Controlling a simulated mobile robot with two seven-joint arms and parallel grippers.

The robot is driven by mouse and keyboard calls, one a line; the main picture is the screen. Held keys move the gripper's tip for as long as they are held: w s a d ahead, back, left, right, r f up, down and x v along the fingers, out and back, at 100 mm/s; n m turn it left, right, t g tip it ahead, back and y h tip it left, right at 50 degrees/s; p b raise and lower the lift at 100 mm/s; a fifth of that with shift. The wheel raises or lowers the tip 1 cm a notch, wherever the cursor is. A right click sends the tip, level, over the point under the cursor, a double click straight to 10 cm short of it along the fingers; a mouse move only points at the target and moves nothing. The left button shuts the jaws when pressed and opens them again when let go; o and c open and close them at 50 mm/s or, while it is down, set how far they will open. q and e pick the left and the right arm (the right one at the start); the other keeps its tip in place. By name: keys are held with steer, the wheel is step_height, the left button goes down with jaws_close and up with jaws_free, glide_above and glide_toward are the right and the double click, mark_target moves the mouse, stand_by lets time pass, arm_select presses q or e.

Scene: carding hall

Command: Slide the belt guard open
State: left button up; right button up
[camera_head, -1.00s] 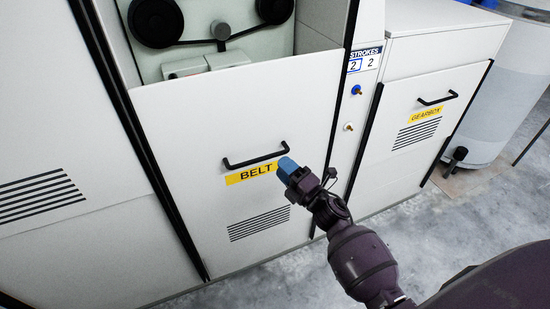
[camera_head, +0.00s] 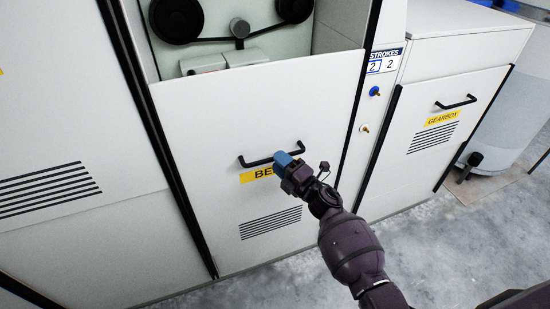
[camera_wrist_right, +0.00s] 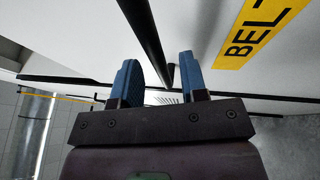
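The belt guard (camera_head: 230,120) is a white panel with a yellow BELT label (camera_head: 252,175) and vent slots. Above its top edge an opening shows dark pulleys and a belt (camera_head: 210,41). Its black bar handle (camera_head: 256,162) also shows in the right wrist view (camera_wrist_right: 146,40). My right gripper (camera_head: 285,160) has blue fingers and covers the handle's right part and the label's end. In the wrist view my right gripper (camera_wrist_right: 160,75) is open, with the handle's end showing in the gap between the fingers. I cannot tell whether they touch it. My left gripper is not in view.
A gearbox panel (camera_head: 433,115) with its own handle stands to the right. A narrow strip between has a strokes counter (camera_head: 383,62) and blue and white knobs (camera_head: 374,91). A grey cylinder (camera_head: 506,110) stands far right. The concrete floor (camera_head: 440,240) in front is clear.

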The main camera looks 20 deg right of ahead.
steer(key=shift+x, duration=1.2)
steer(key=shift+c, duration=0.2)
jaws_close()
